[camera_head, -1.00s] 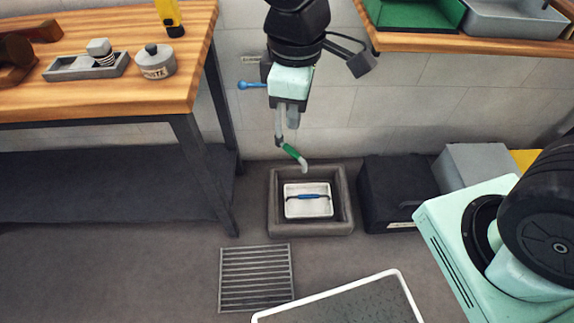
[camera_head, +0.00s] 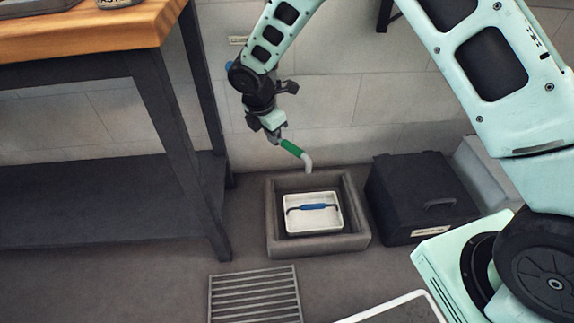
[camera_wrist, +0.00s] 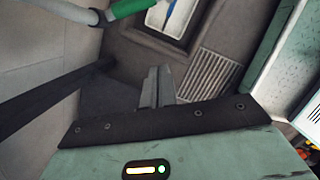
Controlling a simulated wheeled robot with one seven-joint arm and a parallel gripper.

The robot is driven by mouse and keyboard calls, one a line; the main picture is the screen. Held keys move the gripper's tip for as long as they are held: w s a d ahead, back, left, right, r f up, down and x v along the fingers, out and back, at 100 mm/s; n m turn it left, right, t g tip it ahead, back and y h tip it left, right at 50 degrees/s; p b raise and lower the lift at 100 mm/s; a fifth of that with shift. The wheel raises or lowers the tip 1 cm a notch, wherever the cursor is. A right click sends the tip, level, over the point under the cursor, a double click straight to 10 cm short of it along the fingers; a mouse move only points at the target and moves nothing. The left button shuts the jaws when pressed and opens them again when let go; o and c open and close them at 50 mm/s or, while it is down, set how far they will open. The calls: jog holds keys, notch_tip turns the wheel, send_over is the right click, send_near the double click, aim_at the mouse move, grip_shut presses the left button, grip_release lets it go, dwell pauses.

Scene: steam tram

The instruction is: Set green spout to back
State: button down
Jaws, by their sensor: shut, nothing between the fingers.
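The green spout (camera_head: 291,148) comes out from the wall area and slopes down to the right, with a pale bent tip over the stone basin (camera_head: 275,246). In the wrist view the green sleeve (camera_wrist: 128,7) crosses the top edge with a grey pipe at its left. My gripper (camera_head: 277,135) is close to the upper end of the spout in the head view and partly hides the pipe there. In the wrist view its fingers (camera_wrist: 158,88) are together and empty, apart from the green sleeve. I cannot tell whether the gripper touches the pipe in the head view.
A white tray (camera_head: 336,198) with a blue-handled item (camera_head: 314,207) sits in the basin. A black box (camera_head: 405,200) stands to its right. A bench (camera_head: 120,40) with dark legs is at left, and a floor grate (camera_head: 255,298) lies in front.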

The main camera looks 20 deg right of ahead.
jog(key=shift+n, duration=0.5)
jog(key=f, duration=0.1)
jog(key=w+f, duration=0.1)
jog(key=f, duration=0.1)
jog(key=w+f+b, duration=0.1)
jog(key=shift+d+f, duration=0.2)
jog(key=shift+d, duration=0.2)
jog(key=b+x, duration=0.5)
jog(key=x, duration=0.6)
jog(key=shift+w+d+r+b, duration=0.25)
jog(key=shift+w+d+r, duration=0.05)
jog(key=shift+d, duration=0.3)
jog(key=shift+w+d+r+b, duration=0.2)
jog(key=shift+w+d+r, duration=0.1)
jog(key=shift+d, duration=0.25)
jog(key=shift+w+d+r+b, duration=0.25)
jog(key=shift+w+d+r, duration=0.1)
jog(key=shift+d, duration=0.25)
